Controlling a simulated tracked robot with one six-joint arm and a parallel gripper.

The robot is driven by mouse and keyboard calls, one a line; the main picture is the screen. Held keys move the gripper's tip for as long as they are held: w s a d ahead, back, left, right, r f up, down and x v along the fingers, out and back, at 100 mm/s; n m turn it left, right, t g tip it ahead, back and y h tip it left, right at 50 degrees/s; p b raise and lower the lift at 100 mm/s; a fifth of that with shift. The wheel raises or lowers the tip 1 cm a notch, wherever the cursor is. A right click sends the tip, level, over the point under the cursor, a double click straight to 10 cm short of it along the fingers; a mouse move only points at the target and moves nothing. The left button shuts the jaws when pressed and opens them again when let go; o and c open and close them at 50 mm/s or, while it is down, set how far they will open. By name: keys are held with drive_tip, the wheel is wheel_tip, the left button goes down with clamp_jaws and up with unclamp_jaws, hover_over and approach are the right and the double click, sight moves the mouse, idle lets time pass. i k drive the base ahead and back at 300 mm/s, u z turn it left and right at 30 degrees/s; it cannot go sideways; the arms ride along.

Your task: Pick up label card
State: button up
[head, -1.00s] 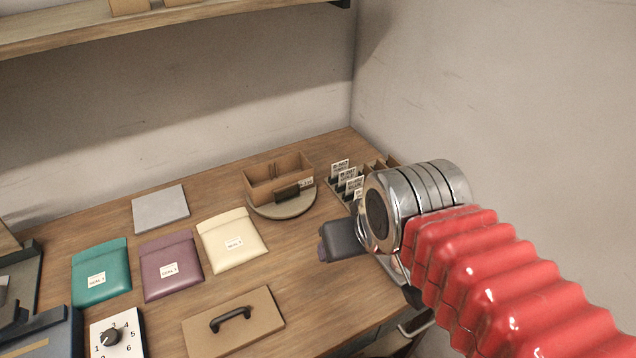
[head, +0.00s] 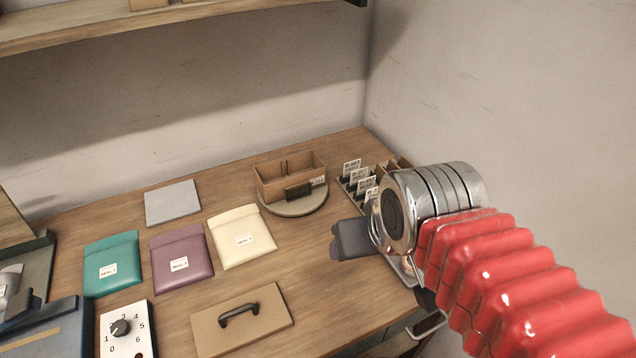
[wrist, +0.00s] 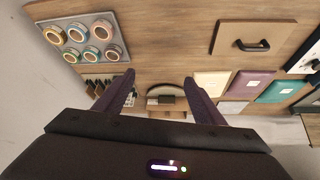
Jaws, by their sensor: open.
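Several white label cards (head: 359,177) stand in a slotted card rack (head: 349,191) at the back right of the table, partly hidden behind my arm. In the wrist view the rack (wrist: 101,84) shows at the left, close to my left fingertip. My gripper (wrist: 160,78) is open, its two dark fingers apart with nothing held between them. In the head view its dark body (head: 352,240) is in front of the rack, over the table's right side, and the fingertips are hard to make out.
A cardboard box (head: 290,176) sits on a round turntable (head: 293,206) left of the rack. Teal (head: 111,265), purple (head: 181,255) and cream (head: 241,236) pouches, a handled board (head: 243,320) and a dial panel (head: 125,331) lie further left. Tape rolls (wrist: 84,40) sit in a tray.

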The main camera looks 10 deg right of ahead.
sight(372, 192)
drive_tip(key=u, duration=0.5)
drive_tip(key=k, duration=1.15)
drive_tip(key=z, duration=0.6)
drive_tip(key=i, duration=1.05)
drive_tip(key=u, duration=0.05)
